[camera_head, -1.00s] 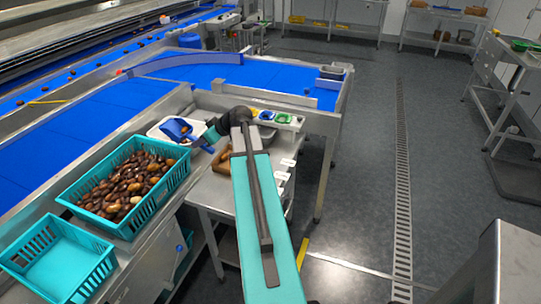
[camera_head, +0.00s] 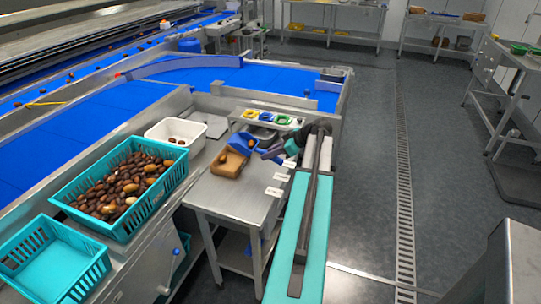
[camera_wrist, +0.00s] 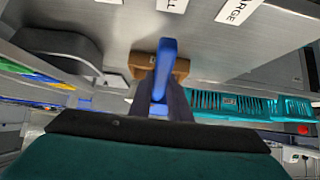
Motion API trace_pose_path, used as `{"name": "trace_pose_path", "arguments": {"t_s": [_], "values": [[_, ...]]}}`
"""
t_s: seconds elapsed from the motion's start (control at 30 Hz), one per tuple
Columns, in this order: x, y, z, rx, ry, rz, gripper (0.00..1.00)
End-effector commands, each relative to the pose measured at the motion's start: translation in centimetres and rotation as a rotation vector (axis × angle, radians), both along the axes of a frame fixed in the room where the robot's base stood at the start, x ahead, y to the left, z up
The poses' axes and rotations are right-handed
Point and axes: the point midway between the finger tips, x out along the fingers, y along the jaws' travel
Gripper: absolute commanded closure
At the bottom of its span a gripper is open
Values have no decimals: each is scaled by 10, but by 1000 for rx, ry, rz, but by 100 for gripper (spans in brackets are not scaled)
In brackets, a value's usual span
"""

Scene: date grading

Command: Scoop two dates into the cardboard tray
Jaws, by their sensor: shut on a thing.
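My gripper (camera_head: 273,152) is shut on the handle of a blue scoop (camera_head: 240,140). The scoop is over the brown cardboard tray (camera_head: 228,170) on the steel table and looks tilted toward it. A small brown date shows at the scoop and another at the tray's left edge; I cannot tell whether they lie in the scoop or in the tray. In the wrist view the scoop's handle (camera_wrist: 166,58) runs up from between my fingers (camera_wrist: 163,103), with the cardboard tray (camera_wrist: 143,66) behind it. The white tub (camera_head: 207,122) holds a few dates.
A teal crate (camera_head: 147,206) full of dates stands left, with an empty teal crate (camera_head: 88,275) nearer. Small coloured trays (camera_head: 283,120) sit at the table's back. White labels (camera_head: 274,191) lie along its right side. A blue conveyor (camera_head: 100,115) runs behind.

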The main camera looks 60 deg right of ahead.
Motion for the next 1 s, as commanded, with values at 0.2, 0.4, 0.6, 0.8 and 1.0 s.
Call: {"name": "trace_pose_path", "arguments": {"t_s": [0.2,0.4,0.6,0.8,1.0], "values": [[-1,-1,0,0,-1,1,100],[-1,-1,0,0,1,1,100],[-1,-1,0,-3,17,1,100],[-1,0,0,-11,54,1,100],[-2,-1,-3,-25,107,1,100]]}}
